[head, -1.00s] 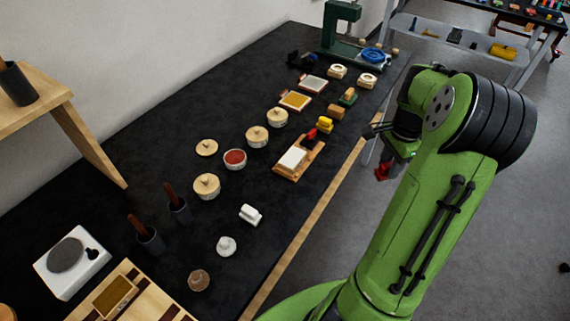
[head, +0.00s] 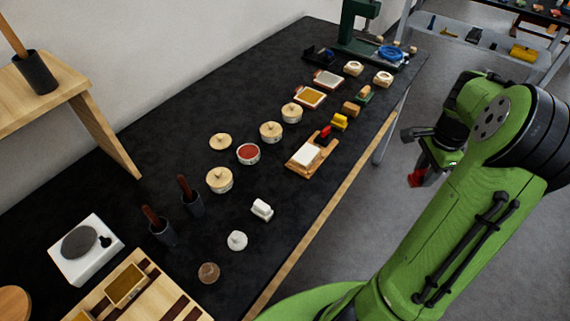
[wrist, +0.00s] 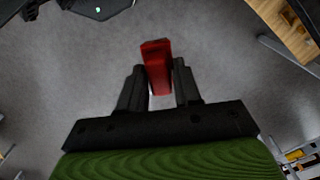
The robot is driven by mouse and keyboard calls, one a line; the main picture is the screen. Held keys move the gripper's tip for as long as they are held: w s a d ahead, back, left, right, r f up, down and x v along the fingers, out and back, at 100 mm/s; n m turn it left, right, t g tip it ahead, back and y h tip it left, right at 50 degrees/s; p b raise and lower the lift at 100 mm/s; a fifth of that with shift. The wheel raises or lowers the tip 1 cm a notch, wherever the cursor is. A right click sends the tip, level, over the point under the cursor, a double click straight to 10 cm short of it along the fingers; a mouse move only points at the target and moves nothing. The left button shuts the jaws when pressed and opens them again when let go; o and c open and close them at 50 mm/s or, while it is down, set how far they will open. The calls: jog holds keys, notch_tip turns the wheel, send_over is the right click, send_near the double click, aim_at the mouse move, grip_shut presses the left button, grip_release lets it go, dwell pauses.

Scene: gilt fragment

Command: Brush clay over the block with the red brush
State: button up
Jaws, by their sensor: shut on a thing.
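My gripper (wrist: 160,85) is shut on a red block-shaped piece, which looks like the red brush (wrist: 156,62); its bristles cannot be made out. In the head view the brush (head: 416,179) hangs below my gripper (head: 424,163), over the floor to the right of the table. A pale block (head: 306,155) lies on a wooden board (head: 293,168) near the table's right edge, apart from my gripper. A small open pot with red-brown contents (head: 248,153), possibly the clay, stands left of the board. The pot and pale block are not seen in the wrist view.
The black table (head: 160,105) carries several lidded pots (head: 219,180), dark cups with brown handles (head: 190,198), a white device (head: 86,248) and a green press (head: 358,22). Small yellow and red pieces lie behind the board. Grey floor is clear below my gripper.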

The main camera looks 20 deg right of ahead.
aim_at(421, 169)
jog(key=shift+r, duration=0.15)
jog(key=shift+w+d+r+p, duration=0.1)
jog(key=shift+d+r+p, duration=0.15)
jog(key=shift+r+p, duration=0.65)
notch_tip(421, 169, up, 2)
jog(key=p, duration=0.2)
jog(key=shift+r+p, duration=0.1)
jog(key=shift+p, duration=0.2)
jog(key=shift+w+a+r+p, duration=0.45)
jog(key=shift+w+r+p, duration=0.05)
jog(key=shift+p, duration=0.05)
jog(key=shift+w+a+f, duration=0.1)
jog(key=shift+w+f, duration=0.2)
